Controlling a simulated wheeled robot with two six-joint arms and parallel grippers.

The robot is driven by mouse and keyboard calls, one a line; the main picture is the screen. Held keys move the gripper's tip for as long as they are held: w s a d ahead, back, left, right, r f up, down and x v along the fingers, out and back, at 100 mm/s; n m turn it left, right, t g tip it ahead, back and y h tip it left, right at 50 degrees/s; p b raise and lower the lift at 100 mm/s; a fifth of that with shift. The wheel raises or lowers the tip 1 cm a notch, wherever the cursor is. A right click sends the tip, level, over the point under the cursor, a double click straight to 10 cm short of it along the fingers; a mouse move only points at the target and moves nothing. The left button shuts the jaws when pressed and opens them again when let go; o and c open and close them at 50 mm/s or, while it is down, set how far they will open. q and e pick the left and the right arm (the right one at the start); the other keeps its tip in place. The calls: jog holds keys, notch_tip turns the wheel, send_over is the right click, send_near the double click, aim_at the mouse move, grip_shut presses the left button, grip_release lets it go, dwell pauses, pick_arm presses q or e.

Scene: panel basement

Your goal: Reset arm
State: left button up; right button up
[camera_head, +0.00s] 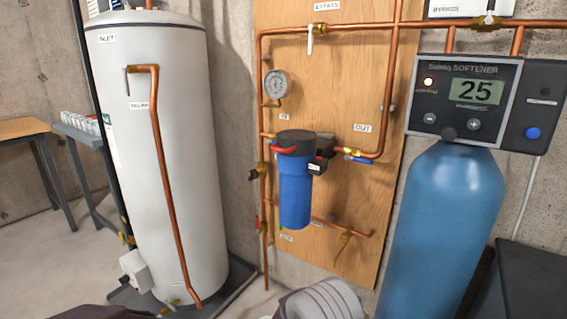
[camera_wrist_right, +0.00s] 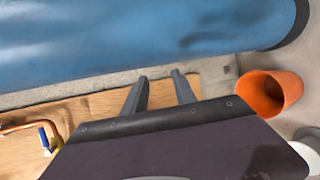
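My right gripper (camera_wrist_right: 159,74) shows in the right wrist view with its two grey fingers apart and nothing between them. The fingertips point toward the blue softener tank (camera_wrist_right: 130,40), which fills the top of that view; I cannot tell the distance. In the head view the blue tank (camera_head: 440,230) stands at the right, and neither gripper's fingers are visible. My left gripper is out of sight. A pale ribbed part at the bottom middle of the head view is cut off by the frame edge.
A white water heater (camera_head: 170,150) stands left. A wooden panel (camera_head: 340,180) carries copper pipes, a gauge (camera_head: 277,84) and a blue filter housing (camera_head: 295,190). The softener control (camera_head: 470,100) reads 25. An orange cup-like container (camera_wrist_right: 268,94) is right of my gripper. Bare floor shows at left.

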jog(key=s+d+f+m+g+y, duration=0.1)
jog(key=s+d+m+g+y, duration=0.15)
jog(key=s, duration=0.35)
jog(key=s+d+m+g+y, duration=0.1)
jog(key=s+d+g, duration=0.25)
jog(key=s, duration=0.25)
jog(key=s+a+r+m+y, duration=0.1)
jog(key=s+a+m+y, duration=0.4)
jog(key=s+a+y, duration=0.35)
notch_tip(320, 180, up, 32)
jog(key=s+d+p, duration=0.1)
jog(key=p, duration=3)
jog(key=shift+s+d, duration=0.2)
jog(key=shift+s, duration=0.1)
jog(key=shift+f, duration=0.2)
